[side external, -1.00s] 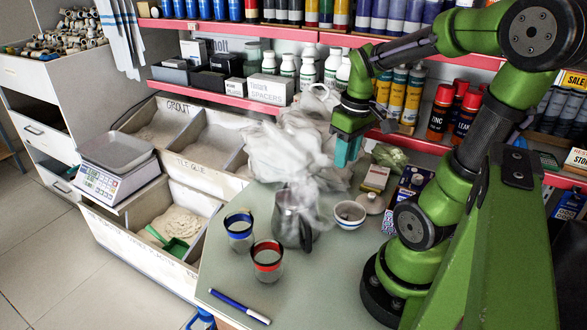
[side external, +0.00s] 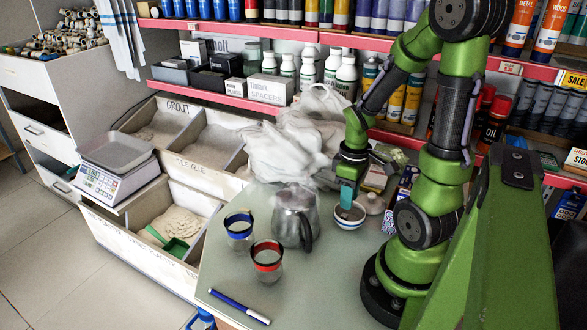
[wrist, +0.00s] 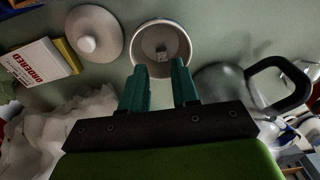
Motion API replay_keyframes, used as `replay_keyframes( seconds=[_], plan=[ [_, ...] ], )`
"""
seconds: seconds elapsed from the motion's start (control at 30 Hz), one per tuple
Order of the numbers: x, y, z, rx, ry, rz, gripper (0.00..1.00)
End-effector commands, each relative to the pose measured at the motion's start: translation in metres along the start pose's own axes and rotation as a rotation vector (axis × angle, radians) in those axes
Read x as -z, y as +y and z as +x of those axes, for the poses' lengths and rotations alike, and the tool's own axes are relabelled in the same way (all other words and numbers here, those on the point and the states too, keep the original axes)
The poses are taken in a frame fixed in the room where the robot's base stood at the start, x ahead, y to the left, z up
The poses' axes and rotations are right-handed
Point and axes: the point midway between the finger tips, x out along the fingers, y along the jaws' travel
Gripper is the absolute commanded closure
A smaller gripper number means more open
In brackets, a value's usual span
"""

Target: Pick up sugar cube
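A small white bowl with a blue band (side external: 349,217) stands on the counter, right of the metal pitcher. In the wrist view the bowl (wrist: 137,44) shows from above, with one small pale sugar cube (wrist: 161,55) on its floor. My gripper (side external: 347,198) points down just above the bowl in the side view; its tips hide part of the bowl. In the wrist view my gripper (wrist: 158,75) is open, its two teal fingers apart with nothing between them. The cube lies ahead of the gap between the fingertips. Whether the tips are inside the rim is unclear.
The metal pitcher (side external: 292,212) with a dark handle stands close left of the bowl. A round pale lid (wrist: 95,33) and small boxes (wrist: 45,60) lie on the other side. Two glasses and a blue marker (side external: 240,306) are nearer the front. A crumpled white bag (side external: 290,140) is behind.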

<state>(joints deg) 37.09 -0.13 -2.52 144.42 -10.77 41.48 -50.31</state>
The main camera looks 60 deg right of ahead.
Motion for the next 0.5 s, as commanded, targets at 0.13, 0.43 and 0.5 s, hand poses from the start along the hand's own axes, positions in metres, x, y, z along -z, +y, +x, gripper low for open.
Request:
replay_keyframes(
  seconds=[0.13,0.43,0.5],
  plan=[
    [-0.001,-0.002,0.013,0.004,-0.004,0.001,0.70],
    [0.001,-0.002,0.049,0.003,-0.002,0.001,0.70],
    [0.001,-0.002,0.052,0.002,-0.001,0.000,0.70]
  ],
)
